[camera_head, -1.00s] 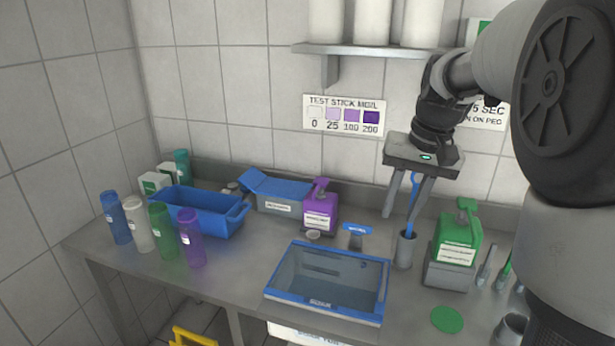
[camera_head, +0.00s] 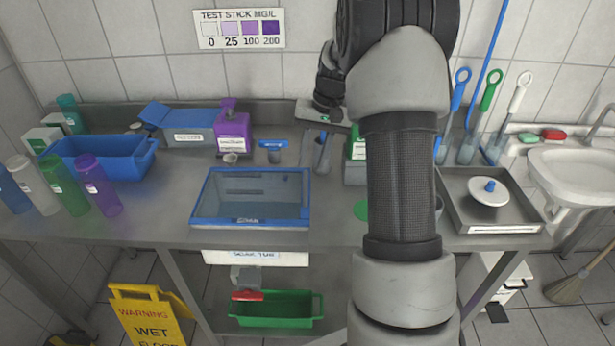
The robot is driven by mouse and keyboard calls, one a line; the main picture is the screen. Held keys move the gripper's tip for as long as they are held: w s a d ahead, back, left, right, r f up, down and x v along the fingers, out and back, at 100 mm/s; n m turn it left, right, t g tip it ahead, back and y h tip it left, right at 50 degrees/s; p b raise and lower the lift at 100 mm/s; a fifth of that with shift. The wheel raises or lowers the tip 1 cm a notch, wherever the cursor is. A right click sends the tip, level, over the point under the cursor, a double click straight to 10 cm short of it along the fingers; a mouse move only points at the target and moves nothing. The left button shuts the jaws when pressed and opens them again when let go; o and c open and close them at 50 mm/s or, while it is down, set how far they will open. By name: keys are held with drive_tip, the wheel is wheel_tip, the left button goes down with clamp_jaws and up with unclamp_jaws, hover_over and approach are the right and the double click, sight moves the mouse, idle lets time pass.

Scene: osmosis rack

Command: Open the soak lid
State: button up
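My gripper (camera_head: 314,160) hangs behind and to the right of the tub, near the back wall, apart from the lid. Its left finger points down at the outer side of the palm, so it looks open and empty. My arm hides part of the gripper's right side.
A grey cup with a blue-handled tool (camera_head: 322,155) stands by the gripper. Behind the tub are a small blue-topped item (camera_head: 272,146) and a purple dispenser (camera_head: 233,133). A blue bin (camera_head: 105,160) and several bottles stand left. A metal tray (camera_head: 522,215) and a sink (camera_head: 575,175) are right.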

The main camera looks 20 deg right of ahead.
sight(306, 183)
drive_tip(key=f, duration=0.4)
drive_tip(key=a+f, duration=0.1)
drive_tip(key=f, duration=0.1)
drive_tip(key=shift+w+f, duration=0.15)
drive_tip(key=shift+w, duration=0.1)
drive_tip(key=shift+c, duration=0.2)
clamp_jaws()
